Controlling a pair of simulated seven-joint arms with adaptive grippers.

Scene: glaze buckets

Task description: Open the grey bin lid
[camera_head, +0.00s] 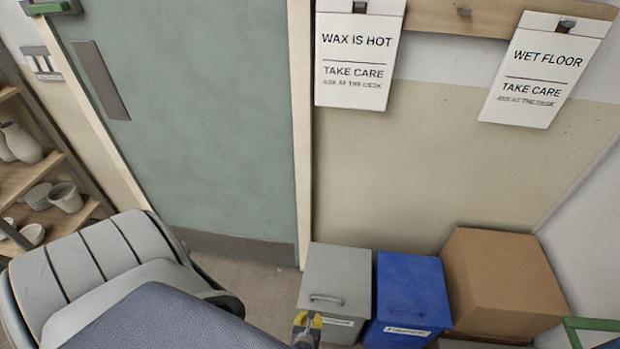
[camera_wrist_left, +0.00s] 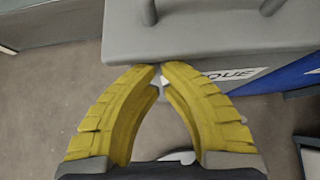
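The grey bin (camera_head: 318,272) stands on the floor by the wall. Its flat lid (camera_head: 340,264) is closed and has a bar handle (camera_head: 326,299) near the front edge. The lid's front part also fills the top of the left wrist view (camera_wrist_left: 205,35), with the two handle posts at the upper edge. My left gripper (camera_head: 307,319) is in front of the bin. Its yellow fingers (camera_wrist_left: 161,68) meet at the tips, empty, by the lid's front edge and below the handle. I cannot tell whether they touch the lid. My right gripper is not in view.
A blue bin (camera_head: 411,285) stands close to the right of the grey bin, with a cardboard box (camera_head: 503,275) beyond it. A teal door (camera_head: 190,120) is behind on the left. A grey padded chair-like object (camera_head: 95,265) is at lower left, beside pottery shelves (camera_head: 20,180).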

